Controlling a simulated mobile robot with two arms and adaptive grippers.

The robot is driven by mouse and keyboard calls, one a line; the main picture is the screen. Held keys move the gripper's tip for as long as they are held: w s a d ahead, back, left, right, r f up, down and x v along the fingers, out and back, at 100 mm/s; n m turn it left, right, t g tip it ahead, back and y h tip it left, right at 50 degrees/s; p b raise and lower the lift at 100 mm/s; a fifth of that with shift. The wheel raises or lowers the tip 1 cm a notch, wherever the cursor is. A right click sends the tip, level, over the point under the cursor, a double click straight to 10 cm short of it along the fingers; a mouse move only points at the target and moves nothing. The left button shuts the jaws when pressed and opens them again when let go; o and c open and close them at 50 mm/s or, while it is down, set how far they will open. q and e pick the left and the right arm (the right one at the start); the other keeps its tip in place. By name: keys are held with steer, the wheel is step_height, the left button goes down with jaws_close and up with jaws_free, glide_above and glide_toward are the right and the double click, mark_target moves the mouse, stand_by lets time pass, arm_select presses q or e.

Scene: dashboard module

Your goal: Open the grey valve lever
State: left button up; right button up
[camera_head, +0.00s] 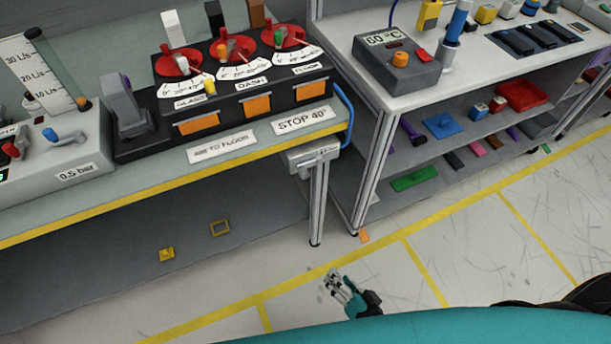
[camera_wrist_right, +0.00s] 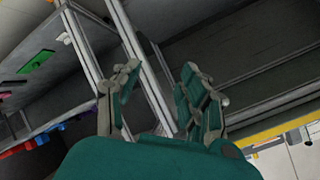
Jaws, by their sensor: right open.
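A grey lever (camera_head: 69,138) lies on top of the light grey box labelled 0.5 bar, at the left of the bench in the head view. A blue knob (camera_head: 50,134) sits at its left end. Red parts (camera_head: 13,149) are farther left on the same box. My right gripper (camera_head: 335,283) is low at the bottom middle, over the floor and well away from the lever. It is open and empty. Its spread fingers also show in the right wrist view (camera_wrist_right: 155,78), where the lever cannot be made out. My left gripper is not in view.
The bench (camera_head: 225,164) has a yellow front edge and carries a dark panel (camera_head: 217,119) with red dials. A metal leg (camera_head: 318,205) stands at its right end. A shelf unit (camera_head: 400,215) with several small items stands to the right. The floor ahead is mostly clear.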

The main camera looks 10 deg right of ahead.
mark_target(306, 177)
steer(key=w+a+r+m+t, duration=0.1)
steer(key=w+r+m+t, duration=0.15)
steer(key=r, duration=0.85)
steer(key=w+a+r+m+t, duration=0.1)
steer(key=r+m+t, duration=0.25)
steer(key=r, duration=0.65)
steer(key=shift+y, duration=0.3)
steer(key=b+x, duration=0.4)
steer(key=x, duration=1.3)
steer(key=shift+w+f+b, duration=0.1)
steer(key=shift+f+b, duration=0.1)
steer(key=shift+b, duration=0.2)
jaws_close()
